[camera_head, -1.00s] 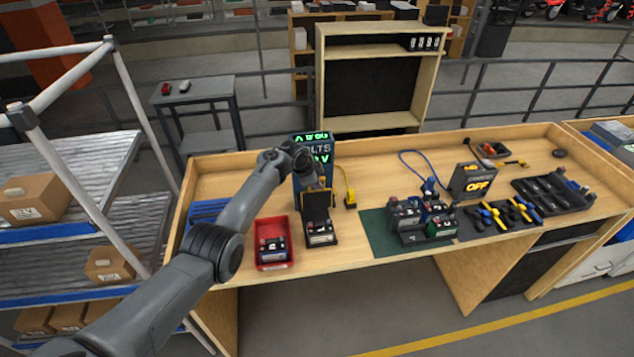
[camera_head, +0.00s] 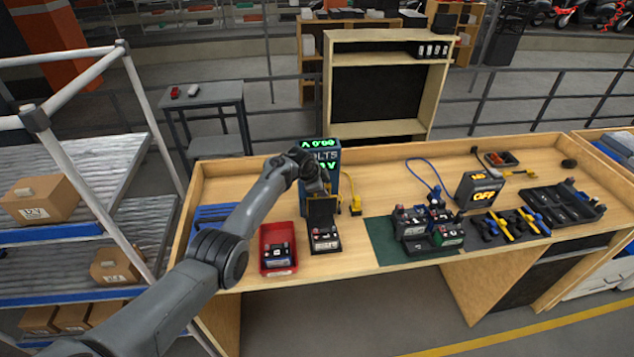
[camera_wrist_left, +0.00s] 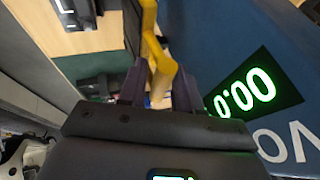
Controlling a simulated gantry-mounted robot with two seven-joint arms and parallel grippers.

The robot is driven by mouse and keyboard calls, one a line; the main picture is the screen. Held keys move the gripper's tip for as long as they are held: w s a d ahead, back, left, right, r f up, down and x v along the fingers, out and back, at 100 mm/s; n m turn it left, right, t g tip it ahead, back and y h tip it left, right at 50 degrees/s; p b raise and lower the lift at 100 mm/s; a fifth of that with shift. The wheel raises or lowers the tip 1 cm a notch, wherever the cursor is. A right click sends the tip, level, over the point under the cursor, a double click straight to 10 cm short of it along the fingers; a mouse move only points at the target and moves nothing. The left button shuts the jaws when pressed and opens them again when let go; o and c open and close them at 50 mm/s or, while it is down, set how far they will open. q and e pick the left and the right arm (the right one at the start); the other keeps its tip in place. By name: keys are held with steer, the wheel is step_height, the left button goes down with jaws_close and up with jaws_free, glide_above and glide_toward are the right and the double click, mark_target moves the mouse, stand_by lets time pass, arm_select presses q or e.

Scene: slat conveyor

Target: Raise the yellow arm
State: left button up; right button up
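The yellow arm (camera_wrist_left: 160,72) is a bent yellow piece that comes down from the top of the left wrist view beside the blue tester housing (camera_wrist_left: 225,45). My left gripper (camera_wrist_left: 160,92) has a dark finger on each side of its lower end, and the yellow fills the narrow gap. In the head view my left gripper (camera_head: 322,186) is at the front of the blue volt tester (camera_head: 322,150), whose green display reads zero. Only a little yellow shows there, the rest being hidden by my wrist. My right gripper is in neither view.
A battery in a dark holder (camera_head: 325,240) stands just below my gripper, with a red tray (camera_head: 268,266) holding another battery to its left. A yellow connector (camera_head: 355,207) with a cable lies right of the tester. More batteries (camera_head: 412,222) stand on the green mat.

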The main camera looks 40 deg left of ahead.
arm_select(q)
steer(key=shift+s+a+r+p, duration=0.1)
steer(key=shift+s+r+p, duration=0.05)
steer(key=shift+r, duration=0.3)
steer(key=shift+s+a+r+p, duration=0.1)
steer(key=shift+r+p, duration=0.05)
steer(key=shift+r, duration=0.3)
steer(key=v, duration=0.8)
steer(key=shift+s+d+p, duration=0.2)
steer(key=shift+s+p, duration=0.25)
steer(key=shift+r, duration=0.1)
